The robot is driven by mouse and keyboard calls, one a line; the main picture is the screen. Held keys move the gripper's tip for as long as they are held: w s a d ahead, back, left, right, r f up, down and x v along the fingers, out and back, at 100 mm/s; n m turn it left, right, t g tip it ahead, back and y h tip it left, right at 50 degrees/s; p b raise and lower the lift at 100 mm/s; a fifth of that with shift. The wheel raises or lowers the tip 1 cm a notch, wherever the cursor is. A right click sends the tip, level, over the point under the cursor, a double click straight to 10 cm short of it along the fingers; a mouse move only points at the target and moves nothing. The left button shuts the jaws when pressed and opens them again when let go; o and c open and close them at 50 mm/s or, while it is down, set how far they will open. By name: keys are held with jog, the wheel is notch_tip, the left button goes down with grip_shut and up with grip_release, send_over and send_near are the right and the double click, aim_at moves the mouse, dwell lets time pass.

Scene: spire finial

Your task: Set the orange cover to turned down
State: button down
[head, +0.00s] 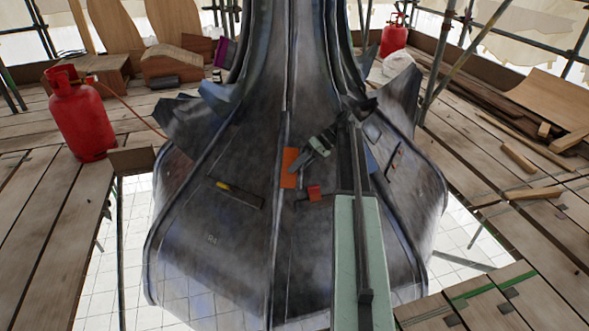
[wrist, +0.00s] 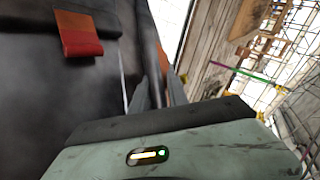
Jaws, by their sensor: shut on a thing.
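The orange cover (head: 289,168) is a small upright flap on the dark metal face of the spire, beside a raised seam, in the head view. My gripper (head: 299,162) reaches in from the right with its fingertips at the cover's right edge, shut on it. In the wrist view my two grey fingers (wrist: 158,92) stand close together, with a narrow orange strip of the cover (wrist: 159,57) showing just beyond them. The fingers hide most of the cover there, and its exact tilt is hard to tell.
A red tab (head: 314,193) on a dark bar sits just below right of the cover; it also shows in the wrist view (wrist: 78,35). A yellow-marked dark bar (head: 235,192) lies left.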

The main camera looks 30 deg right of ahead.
jog(key=c, duration=1.4)
grip_release()
jog(key=shift+f, duration=0.3)
jog(key=shift+o, duration=0.2)
jog(key=shift+a+r, duration=0.1)
jog(key=shift+a, duration=0.1)
jog(key=p+v, duration=0.5)
jog(key=v, duration=0.2)
jog(key=shift+d+r, duration=0.25)
jog(key=shift+d, duration=0.05)
